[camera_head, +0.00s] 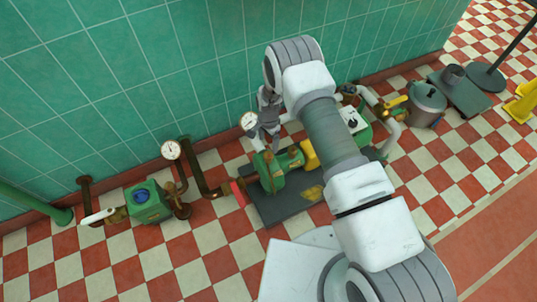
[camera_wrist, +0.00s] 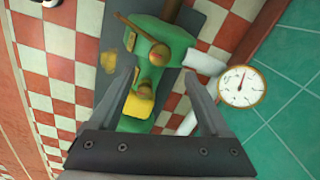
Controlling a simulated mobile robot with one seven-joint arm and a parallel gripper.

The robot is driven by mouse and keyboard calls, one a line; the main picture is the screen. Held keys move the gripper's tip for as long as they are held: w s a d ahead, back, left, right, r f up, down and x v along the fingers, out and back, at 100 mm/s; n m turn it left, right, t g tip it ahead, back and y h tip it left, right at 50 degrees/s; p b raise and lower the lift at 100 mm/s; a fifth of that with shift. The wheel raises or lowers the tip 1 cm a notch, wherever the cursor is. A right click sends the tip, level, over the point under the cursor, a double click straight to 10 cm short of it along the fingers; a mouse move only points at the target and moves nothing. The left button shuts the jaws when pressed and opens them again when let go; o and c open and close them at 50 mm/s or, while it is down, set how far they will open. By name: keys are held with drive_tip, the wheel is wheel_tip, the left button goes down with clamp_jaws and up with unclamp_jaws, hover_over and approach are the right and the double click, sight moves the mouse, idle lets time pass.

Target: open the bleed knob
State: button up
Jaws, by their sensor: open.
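A green pump (camera_head: 272,172) with brass fittings stands on a dark base plate (camera_head: 280,208) near the tiled wall. The wrist view shows this green body (camera_wrist: 165,35) with a round brass knob (camera_wrist: 145,89) between my finger lines, a larger brass round part (camera_wrist: 158,54) and a yellow block (camera_wrist: 136,107). No label shows which part is the bleed knob. My gripper (camera_head: 266,143) is above the pump, pointing down. In the wrist view my gripper (camera_wrist: 160,76) is open, its fingers spread on either side of the brass parts and holding nothing. Contact cannot be told.
Gauges (camera_head: 171,150) (camera_wrist: 243,86) and brown pipes stand near the wall. A green box with a blue knob (camera_head: 141,195) is at left, a red handle (camera_head: 238,192) beside the pump. A black-knobbed unit (camera_head: 351,121) and grey pot (camera_head: 427,103) are at right. Front floor is clear.

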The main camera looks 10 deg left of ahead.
sight(269, 154)
wheel_tip(269, 154, down, 9)
drive_tip(key=shift+r+b, duration=0.2)
drive_tip(key=shift+b, duration=1)
clamp_jaws()
